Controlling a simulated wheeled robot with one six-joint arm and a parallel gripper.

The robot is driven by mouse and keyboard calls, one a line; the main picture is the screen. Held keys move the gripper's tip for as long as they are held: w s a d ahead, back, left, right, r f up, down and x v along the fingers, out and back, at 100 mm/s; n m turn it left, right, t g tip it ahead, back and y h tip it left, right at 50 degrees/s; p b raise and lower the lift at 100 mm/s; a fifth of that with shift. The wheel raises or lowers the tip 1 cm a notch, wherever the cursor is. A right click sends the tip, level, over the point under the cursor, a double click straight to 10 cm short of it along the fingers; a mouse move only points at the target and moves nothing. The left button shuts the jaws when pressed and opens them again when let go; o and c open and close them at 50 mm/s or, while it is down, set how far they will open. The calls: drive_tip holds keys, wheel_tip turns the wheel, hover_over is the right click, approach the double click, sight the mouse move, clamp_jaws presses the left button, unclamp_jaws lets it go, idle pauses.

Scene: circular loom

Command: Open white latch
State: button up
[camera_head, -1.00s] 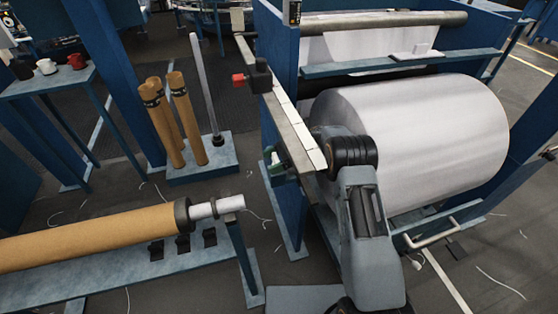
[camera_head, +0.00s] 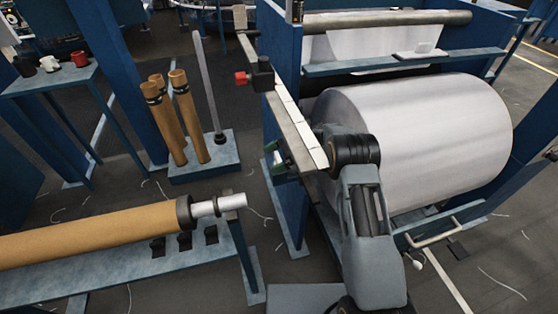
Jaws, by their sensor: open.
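I cannot clearly make out a white latch. A small dark green fitting (camera_head: 281,164) sits on the left side of the white-topped rail (camera_head: 298,130), partly hidden by it. A black block with a red knob (camera_head: 242,78) is farther up the same rail. My arm rises in front of the large white roll (camera_head: 430,135), and its wrist reaches left to the rail's near end. My gripper is hidden behind the rail and wrist, so its fingers do not show.
A brown roll (camera_head: 90,232) on a metal shaft lies on a blue stand at the lower left. Brown tubes (camera_head: 188,115) stand upright on a blue base behind it. A blue post (camera_head: 283,60) stands beside the rail. Floor between stand and machine is mostly clear, with loose threads.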

wheel_tip(320, 180, up, 3)
drive_tip(key=shift+s+r+p, duration=0.1)
drive_tip(key=shift+p, duration=0.2)
drive_tip(key=s+d+r+p, duration=0.2)
drive_tip(key=s+d+r, duration=0.2)
drive_tip(key=s+r, duration=0.5)
drive_tip(key=s, duration=0.4)
drive_tip(key=shift+s+d+r, duration=0.1)
